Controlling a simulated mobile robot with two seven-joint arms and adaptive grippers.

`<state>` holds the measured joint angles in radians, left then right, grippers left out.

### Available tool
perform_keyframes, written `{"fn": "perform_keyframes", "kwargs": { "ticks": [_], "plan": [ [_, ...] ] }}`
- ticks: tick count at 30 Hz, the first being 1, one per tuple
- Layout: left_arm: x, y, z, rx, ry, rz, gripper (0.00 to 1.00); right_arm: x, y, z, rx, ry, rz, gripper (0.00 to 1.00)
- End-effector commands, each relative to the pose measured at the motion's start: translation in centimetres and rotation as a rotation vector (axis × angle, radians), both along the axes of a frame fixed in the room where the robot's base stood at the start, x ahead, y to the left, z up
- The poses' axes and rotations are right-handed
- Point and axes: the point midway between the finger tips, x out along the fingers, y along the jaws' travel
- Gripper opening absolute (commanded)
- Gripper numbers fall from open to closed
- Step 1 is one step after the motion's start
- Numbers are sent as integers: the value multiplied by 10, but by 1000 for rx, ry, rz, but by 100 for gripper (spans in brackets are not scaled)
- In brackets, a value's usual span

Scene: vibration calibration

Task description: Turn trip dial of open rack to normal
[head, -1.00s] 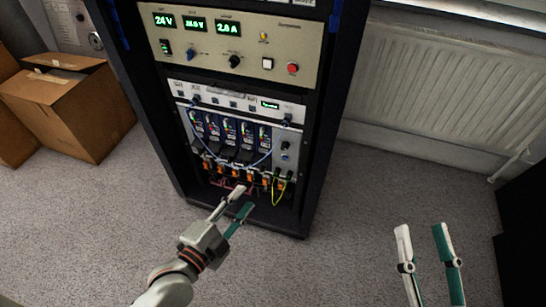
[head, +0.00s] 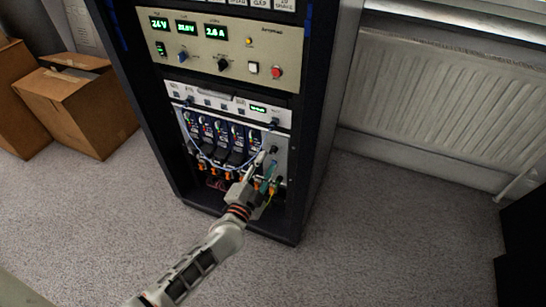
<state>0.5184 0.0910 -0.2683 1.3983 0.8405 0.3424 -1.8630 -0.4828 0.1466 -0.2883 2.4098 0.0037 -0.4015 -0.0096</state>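The open rack (head: 318,150) is a tall dark cabinet with its front open. A narrow grey panel at the right of its lower bay carries a small dark knob (head: 273,149); its markings are too small to read. My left gripper (head: 268,160) is at this panel, just below that knob, with one pale and one teal finger spread apart. The fingers hide the lower part of the panel, and I cannot tell whether they touch a dial there. My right gripper is out of view.
Above is a beige power panel (head: 228,68) with green displays, a black knob and a red button. Cables and blue modules (head: 220,133) fill the bay left of my gripper. Cardboard boxes (head: 75,105) stand at left, a radiator (head: 430,105) at right.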

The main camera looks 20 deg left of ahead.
Motion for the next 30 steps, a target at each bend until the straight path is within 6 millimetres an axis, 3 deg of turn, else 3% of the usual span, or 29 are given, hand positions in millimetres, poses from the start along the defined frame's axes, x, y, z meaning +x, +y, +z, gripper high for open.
{"fn": "perform_keyframes", "kwargs": {
  "ticks": [1,9,20,24,30],
  "plan": [
    [6,-1,-7,-1,7,0,32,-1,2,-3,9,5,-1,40],
    [35,-2,-5,0,5,-1,32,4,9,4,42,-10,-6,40],
    [41,-2,-1,0,1,-1,32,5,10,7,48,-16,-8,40],
    [41,-2,-1,0,1,-1,0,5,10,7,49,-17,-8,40],
    [41,-2,0,0,1,-1,0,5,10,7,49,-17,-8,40]
  ]
}}
